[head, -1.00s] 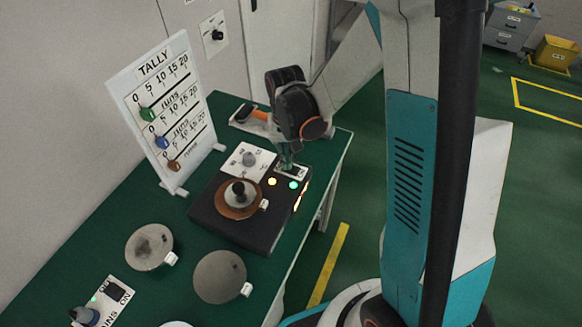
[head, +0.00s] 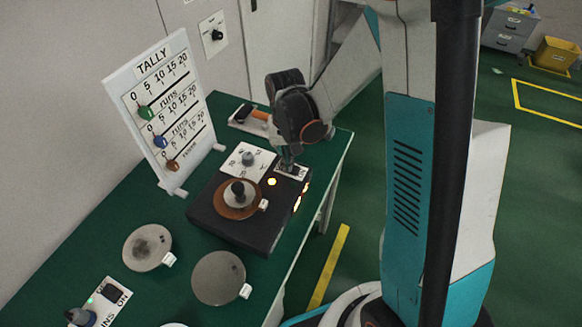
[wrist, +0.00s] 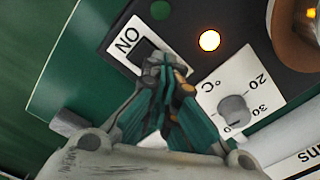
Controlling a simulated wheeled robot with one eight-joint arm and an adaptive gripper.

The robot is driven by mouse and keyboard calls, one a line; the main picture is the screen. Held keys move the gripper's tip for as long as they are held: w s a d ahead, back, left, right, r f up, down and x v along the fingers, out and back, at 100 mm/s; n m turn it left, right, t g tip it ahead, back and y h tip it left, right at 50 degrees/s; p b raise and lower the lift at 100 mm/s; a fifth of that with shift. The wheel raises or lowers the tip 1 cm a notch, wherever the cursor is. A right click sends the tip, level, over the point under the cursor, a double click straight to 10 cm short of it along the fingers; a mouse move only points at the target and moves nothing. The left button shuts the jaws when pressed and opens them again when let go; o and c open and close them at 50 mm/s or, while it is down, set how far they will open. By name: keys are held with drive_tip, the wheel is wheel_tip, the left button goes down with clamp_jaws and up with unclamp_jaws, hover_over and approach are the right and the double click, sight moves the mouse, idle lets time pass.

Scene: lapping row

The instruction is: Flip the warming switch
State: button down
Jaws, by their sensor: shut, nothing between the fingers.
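The warming switch (wrist: 147,48) is a black rocker on a white plate marked ON, on the dark heating box (head: 235,231). Its plate (head: 299,172) shows in the head view at the box's far right corner, partly covered by my gripper (head: 288,163). In the wrist view my gripper (wrist: 168,68) is shut and empty, its fingertips over the near end of the rocker; I cannot tell whether they touch it. A green lamp (wrist: 160,10) beside the switch is dark. An amber lamp (wrist: 209,41) glows.
A dial (wrist: 232,109) marked in °C sits beside the switch. A round brown plate (head: 226,211) with a knobbed weight stands on the box. Two grey discs (head: 219,278) lie nearer on the green bench. The tally board (head: 158,110) stands at the left.

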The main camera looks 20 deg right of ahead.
drive_tip(key=shift+r+p, duration=2.4)
drive_tip(key=shift+r, duration=1.1)
drive_tip(key=s+d+r+n+t, duration=0.1)
drive_tip(key=s+r+n+t, duration=0.2)
drive_tip(key=s+r+t, duration=0.4)
drive_tip(key=v, duration=1.4)
drive_tip(key=shift+d+r, duration=0.2)
drive_tip(key=shift+d, duration=0.2)
